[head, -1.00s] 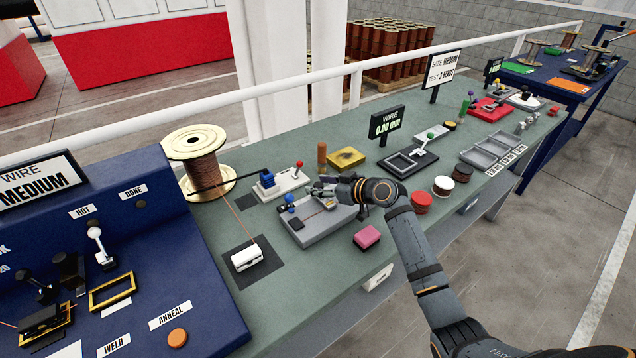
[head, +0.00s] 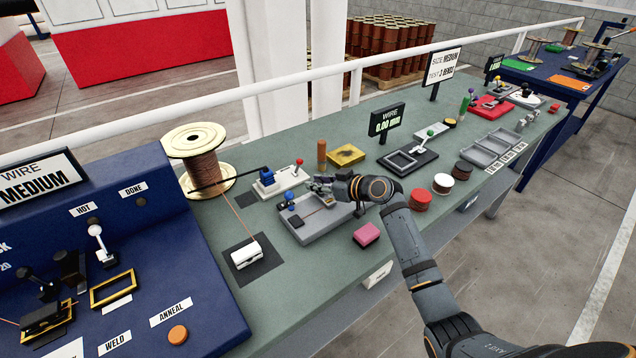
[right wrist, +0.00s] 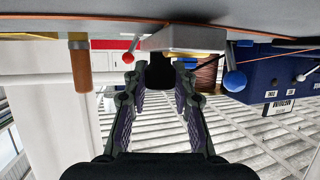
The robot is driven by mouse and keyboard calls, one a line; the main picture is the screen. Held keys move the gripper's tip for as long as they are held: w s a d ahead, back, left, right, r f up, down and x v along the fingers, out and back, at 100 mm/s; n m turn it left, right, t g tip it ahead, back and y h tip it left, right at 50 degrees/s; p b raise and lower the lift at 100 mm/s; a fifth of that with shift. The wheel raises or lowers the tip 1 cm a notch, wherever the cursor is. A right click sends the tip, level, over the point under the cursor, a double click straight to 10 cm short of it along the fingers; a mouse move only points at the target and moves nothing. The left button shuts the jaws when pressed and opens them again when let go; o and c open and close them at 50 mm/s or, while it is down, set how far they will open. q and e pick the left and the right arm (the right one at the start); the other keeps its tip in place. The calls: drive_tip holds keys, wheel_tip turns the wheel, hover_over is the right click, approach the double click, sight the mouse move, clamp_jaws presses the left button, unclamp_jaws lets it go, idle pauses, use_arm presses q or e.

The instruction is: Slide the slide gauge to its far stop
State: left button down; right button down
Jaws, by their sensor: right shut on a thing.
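The slide gauge appears to be the grey tray-like fixture (head: 322,226) on the green bench, with a blue ball knob on its left side. My right gripper (head: 318,184) is over the back edge of this fixture, reaching in from the right. In the right wrist view the fingers (right wrist: 158,72) close on a small dark block (right wrist: 160,76), likely the gauge's slider. The blue ball (right wrist: 235,81) shows beside the right finger there. The fingers and wrist hide part of the gauge in the head view. My left gripper is not in view.
A white block with a red-knobbed lever (head: 284,182) stands just behind the gauge. A brown cylinder (head: 321,154) and yellow pad (head: 346,154) are farther back. A pink block (head: 367,234) lies in front. The wire display (head: 388,120) reads 0.00 mm. A wire spool (head: 196,155) stands left.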

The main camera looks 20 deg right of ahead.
drive_tip(key=a, duration=0.1)
drive_tip(key=s+a, duration=0.1)
drive_tip(key=a, duration=0.1)
drive_tip(key=a+p, duration=0.1)
drive_tip(key=shift+s+a, duration=0.25)
drive_tip(key=shift+s, duration=0.05)
drive_tip(key=shift+d, duration=0.1)
drive_tip(key=c, duration=1.1)
unclamp_jaws()
drive_tip(key=shift+o, duration=0.2)
drive_tip(key=v, duration=0.8)
